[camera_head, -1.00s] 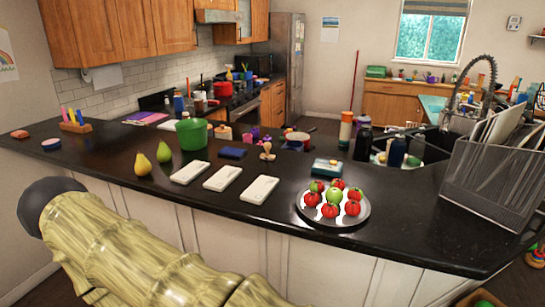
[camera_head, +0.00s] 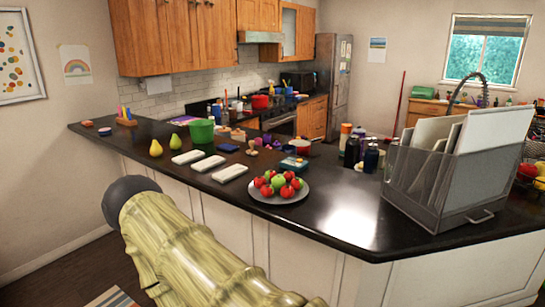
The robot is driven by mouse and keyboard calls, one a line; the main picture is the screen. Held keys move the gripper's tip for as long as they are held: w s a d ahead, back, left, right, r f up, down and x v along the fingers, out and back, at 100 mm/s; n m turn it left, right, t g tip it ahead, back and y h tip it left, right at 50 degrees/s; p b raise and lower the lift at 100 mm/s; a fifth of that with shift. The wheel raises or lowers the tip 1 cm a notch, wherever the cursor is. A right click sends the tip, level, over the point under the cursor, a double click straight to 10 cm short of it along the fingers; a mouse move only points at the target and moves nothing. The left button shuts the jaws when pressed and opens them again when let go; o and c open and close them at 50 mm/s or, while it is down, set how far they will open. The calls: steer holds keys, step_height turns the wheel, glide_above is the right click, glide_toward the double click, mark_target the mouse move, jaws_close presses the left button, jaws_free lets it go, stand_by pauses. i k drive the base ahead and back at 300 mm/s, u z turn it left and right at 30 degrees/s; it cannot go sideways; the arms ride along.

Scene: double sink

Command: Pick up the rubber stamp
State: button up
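A small wooden item that looks like the rubber stamp (camera_head: 252,147) stands on the black countertop (camera_head: 335,212), to the right of a flat dark blue pad (camera_head: 228,147). It is small in the picture, so its details are hard to tell. My arm, with a bamboo-like surface and a dark rounded joint, crosses the lower left in front of the counter. My gripper's fingers do not show, and nothing of mine touches the stamp.
A plate of tomatoes and apples (camera_head: 279,196) and a teal box (camera_head: 294,163) are nearer. A wire file rack (camera_head: 440,185) fills the right end.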

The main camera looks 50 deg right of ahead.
mark_target(251, 152)
steer(key=k, duration=0.15)
steer(key=z, duration=0.85)
